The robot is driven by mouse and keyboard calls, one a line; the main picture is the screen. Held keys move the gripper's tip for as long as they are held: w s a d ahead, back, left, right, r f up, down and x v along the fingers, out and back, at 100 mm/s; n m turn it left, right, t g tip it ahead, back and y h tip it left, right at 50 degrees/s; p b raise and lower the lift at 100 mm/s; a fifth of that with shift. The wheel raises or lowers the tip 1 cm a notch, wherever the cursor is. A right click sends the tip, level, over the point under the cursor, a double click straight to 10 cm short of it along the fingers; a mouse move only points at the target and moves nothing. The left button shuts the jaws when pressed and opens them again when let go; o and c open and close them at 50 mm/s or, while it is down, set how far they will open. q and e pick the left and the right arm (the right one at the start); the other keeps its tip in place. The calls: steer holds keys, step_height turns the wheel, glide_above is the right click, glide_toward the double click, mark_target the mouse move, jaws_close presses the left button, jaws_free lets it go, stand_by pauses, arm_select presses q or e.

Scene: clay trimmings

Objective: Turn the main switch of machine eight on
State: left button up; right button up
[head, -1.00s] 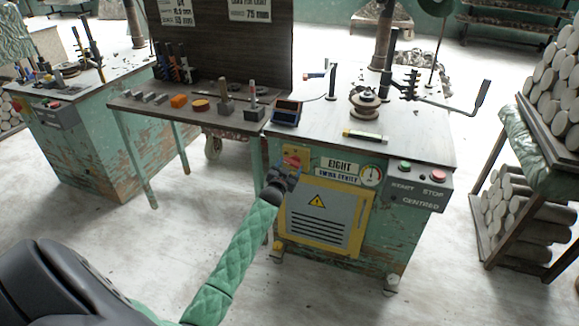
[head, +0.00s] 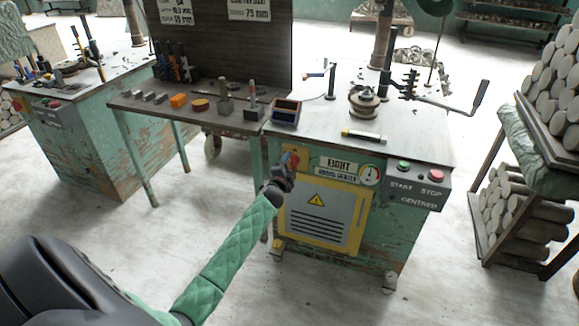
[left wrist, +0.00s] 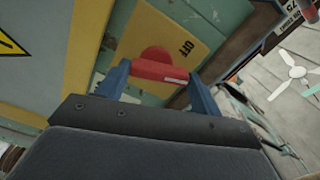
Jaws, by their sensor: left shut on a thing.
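Machine eight (head: 412,222) is a worn green cabinet with an "EIGHT" plate (head: 340,164) on its front. Its main switch is a red handle on a yellow plate (head: 287,155), left of the nameplate. In the left wrist view the red switch handle (left wrist: 158,66) lies between the blue fingertips of my left gripper (left wrist: 160,82), which is shut on it. The word "OFF" (left wrist: 186,48) shows on the yellow plate beside the handle. In the head view my left gripper (head: 288,170) covers part of the switch. My right gripper is not in view.
Below the switch is a yellow-framed vent door (head: 322,243) with a warning triangle. A gauge (head: 369,174) and a START/STOP panel (head: 415,188) are to the right. A side table (head: 185,115) with small parts stands left. A rack of billets (head: 528,180) stands right.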

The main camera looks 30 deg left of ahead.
arm_select(q)
steer(key=shift+d+m, duration=0.2)
steer(key=shift+m, duration=1.7)
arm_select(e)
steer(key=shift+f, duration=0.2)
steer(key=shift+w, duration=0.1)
arm_select(q)
steer(key=o, duration=1)
steer(key=v, duration=0.7)
steer(key=shift+s+b, duration=0.4)
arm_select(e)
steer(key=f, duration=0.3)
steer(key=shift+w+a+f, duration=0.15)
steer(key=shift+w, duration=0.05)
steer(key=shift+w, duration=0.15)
